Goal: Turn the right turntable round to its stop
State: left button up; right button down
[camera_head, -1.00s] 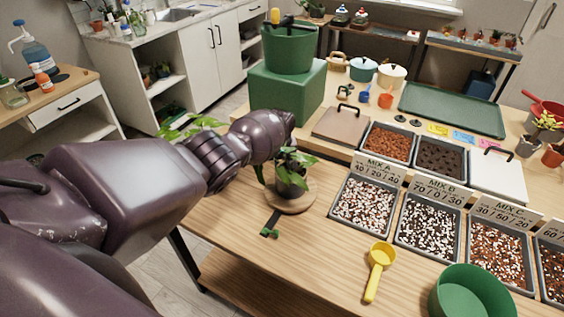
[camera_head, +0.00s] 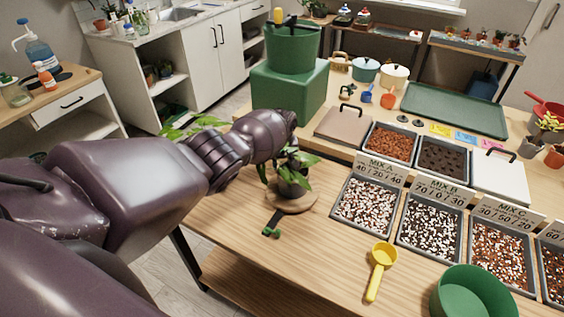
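A round wooden turntable (camera_head: 302,205) stands on the table near the middle of the view. A dark pot with a leafy green plant (camera_head: 294,184) sits on it. A dark bar with a green end (camera_head: 271,231) sticks out from the turntable's front edge. My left arm comes in from the left, and its wrist is just behind and left of the plant. The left gripper's fingers are hidden, so I cannot see whether they touch anything. More green leaves (camera_head: 196,124) show behind my arm; what they stand on is hidden. My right gripper is out of view.
A yellow scoop (camera_head: 380,262) and a green bowl (camera_head: 470,296) are at the front right. Trays of mix (camera_head: 365,201) with labels stand right of the turntable. A green block with a green pot (camera_head: 290,90) is behind. The tabletop in front of the turntable is clear.

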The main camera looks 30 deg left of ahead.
pick_arm(q)
notch_tip(320, 180, up, 9)
jog(key=p, duration=0.4)
jog(key=shift+r, duration=0.15)
jog(key=shift+r+p, duration=0.3)
jog(key=shift+r, duration=0.45)
